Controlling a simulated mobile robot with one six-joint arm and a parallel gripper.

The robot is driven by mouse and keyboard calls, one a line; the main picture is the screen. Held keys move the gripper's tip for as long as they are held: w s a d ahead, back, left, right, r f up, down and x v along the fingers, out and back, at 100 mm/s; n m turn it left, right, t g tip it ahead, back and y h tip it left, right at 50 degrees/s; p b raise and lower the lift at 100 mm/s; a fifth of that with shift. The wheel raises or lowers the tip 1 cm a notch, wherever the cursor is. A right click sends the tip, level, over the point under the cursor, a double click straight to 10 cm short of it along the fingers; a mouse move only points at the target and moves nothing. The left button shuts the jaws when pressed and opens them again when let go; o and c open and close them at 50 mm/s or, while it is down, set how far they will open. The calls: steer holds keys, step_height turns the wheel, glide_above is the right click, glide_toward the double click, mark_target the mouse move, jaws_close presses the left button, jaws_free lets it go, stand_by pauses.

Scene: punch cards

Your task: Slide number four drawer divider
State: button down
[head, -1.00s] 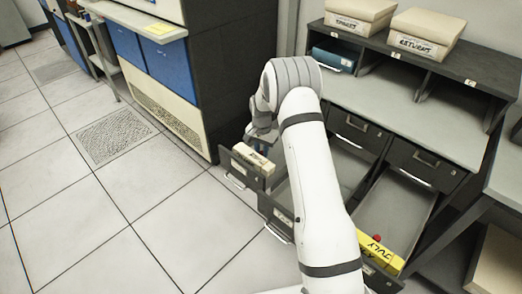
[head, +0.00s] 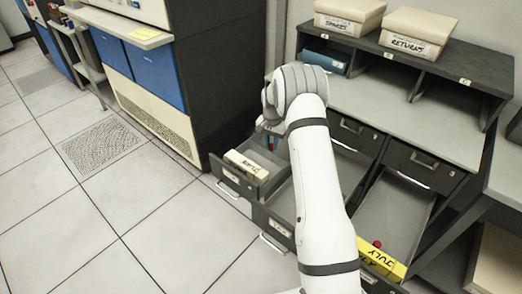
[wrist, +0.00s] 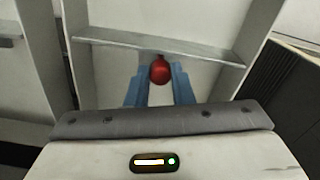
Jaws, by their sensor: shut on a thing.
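A divider (wrist: 215,52) is a thin grey plate across an open drawer in the wrist view, with a round red knob (wrist: 160,70) at its middle. My gripper (wrist: 160,86) has its two blue fingers closed on either side of that knob. In the head view my gripper (head: 270,141) is over the left open drawer (head: 229,176), largely hidden by my white arm. A cream card block (head: 246,166) with dark lettering stands at that drawer's front end, apart from my gripper. The drawer numbers are too small to read.
Two more drawers are open to the right; the rightmost holds a yellow JULY block (head: 383,263) and another red knob (head: 377,244). Lidded boxes (head: 350,15) stand on top of the cabinet (head: 440,62). Open floor (head: 120,210) lies at left.

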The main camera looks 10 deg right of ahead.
steer(key=shift+w+d, duration=0.35)
steer(key=shift+d, duration=0.25)
steer(key=c, duration=1.5)
jaws_free()
steer(key=shift+c, duration=0.2)
steer(key=shift+r, duration=3.9)
